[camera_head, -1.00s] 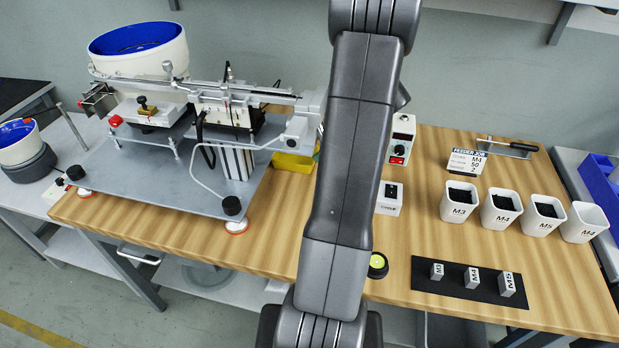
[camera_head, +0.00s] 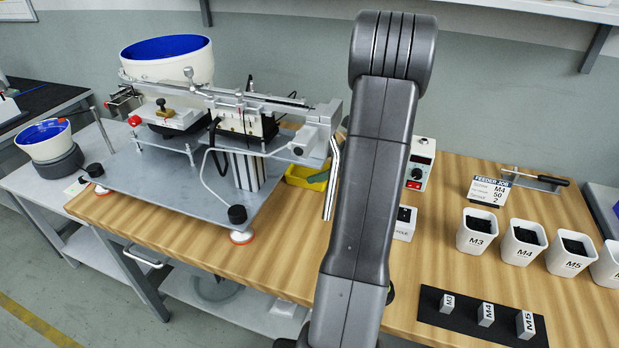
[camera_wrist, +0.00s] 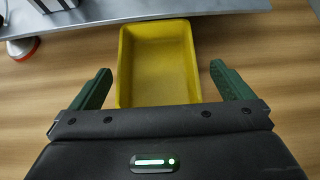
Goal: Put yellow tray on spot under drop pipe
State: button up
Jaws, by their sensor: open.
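The yellow tray (camera_head: 305,177) lies on the wooden bench beside the feeder's grey base plate, partly hidden by my arm in the head view. In the wrist view the empty tray (camera_wrist: 158,75) stands upright with its far end against the plate's edge. My gripper (camera_wrist: 160,68) is open, with one green finger on each side of the tray and a gap to both walls. The silver drop pipe (camera_head: 332,180) hangs down from the feeder's rail end, close to the tray in the head view. I cannot make out a marked spot under it.
The feeder's base plate (camera_head: 160,182) and white bowl (camera_head: 168,68) fill the left of the bench. A white control box (camera_head: 421,165) and several screw cups (camera_head: 477,232) stand to the right. Bare wood (camera_head: 285,245) lies in front of the plate.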

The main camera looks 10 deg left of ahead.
aim_at(296, 175)
jog(key=x, duration=0.5)
jog(key=shift+s+b, duration=0.2)
jog(key=shift+b, duration=0.2)
jog(key=c, duration=1)
